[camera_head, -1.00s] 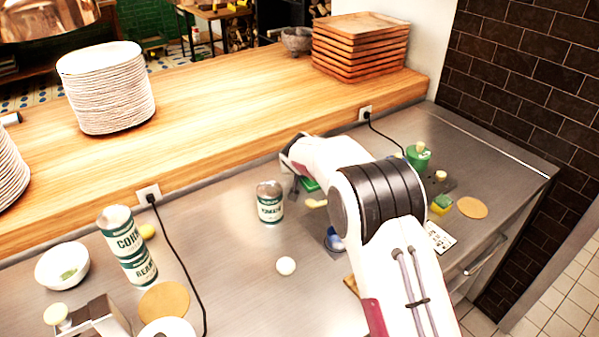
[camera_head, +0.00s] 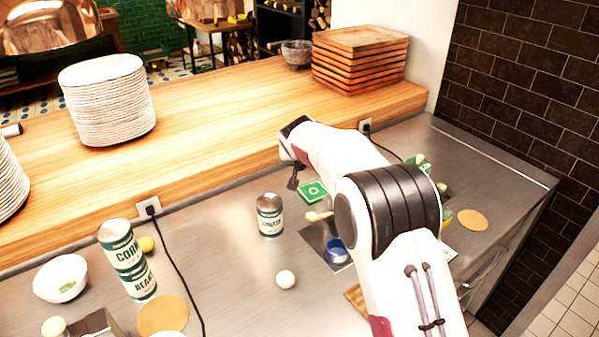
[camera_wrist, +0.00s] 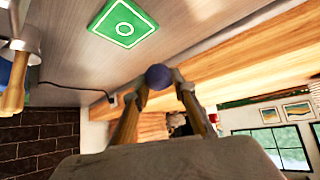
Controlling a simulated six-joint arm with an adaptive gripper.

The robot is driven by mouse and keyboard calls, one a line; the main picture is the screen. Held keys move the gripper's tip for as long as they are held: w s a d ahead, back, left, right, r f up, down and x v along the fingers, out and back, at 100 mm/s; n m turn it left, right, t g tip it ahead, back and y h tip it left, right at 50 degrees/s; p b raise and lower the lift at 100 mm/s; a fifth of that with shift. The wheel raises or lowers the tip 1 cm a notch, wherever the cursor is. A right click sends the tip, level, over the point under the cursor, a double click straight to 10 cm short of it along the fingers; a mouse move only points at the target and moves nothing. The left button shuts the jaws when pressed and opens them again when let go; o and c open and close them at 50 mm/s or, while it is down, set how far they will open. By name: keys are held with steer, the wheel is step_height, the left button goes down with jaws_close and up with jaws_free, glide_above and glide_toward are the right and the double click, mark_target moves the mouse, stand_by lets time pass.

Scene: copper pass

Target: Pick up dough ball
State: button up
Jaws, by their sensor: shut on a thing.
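My gripper (camera_wrist: 159,87) is shut on a small dark blue-purple ball (camera_wrist: 158,77), held between its fingertips in the wrist view. In the head view my gripper (camera_head: 294,180) is raised above the back of the steel counter, near the wooden ledge; the ball cannot be made out there.
A green square (camera_head: 313,192) lies below my gripper, also in the wrist view (camera_wrist: 123,22). A labelled can (camera_head: 270,215) stands to its left. A blue cup (camera_head: 337,251) is near my arm. Stacked cans (camera_head: 128,262) and a white bowl (camera_head: 62,279) stand left. The wooden ledge (camera_head: 230,130) rises behind.

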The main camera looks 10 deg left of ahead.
steer(key=shift+r, duration=1.35)
steer(key=shift+s+a+r, duration=0.4)
steer(key=shift+s+a, duration=0.1)
steer(key=shift+a, duration=0.25)
steer(key=s+d+m+h, duration=0.3)
steer(key=d+m, duration=0.1)
steer(key=d, duration=0.1)
steer(key=shift+d+f+h, duration=0.25)
steer(key=shift+d+h, duration=0.05)
steer(key=shift+d, duration=0.1)
steer(key=shift+s, duration=0.1)
steer(key=shift+f, duration=2.55)
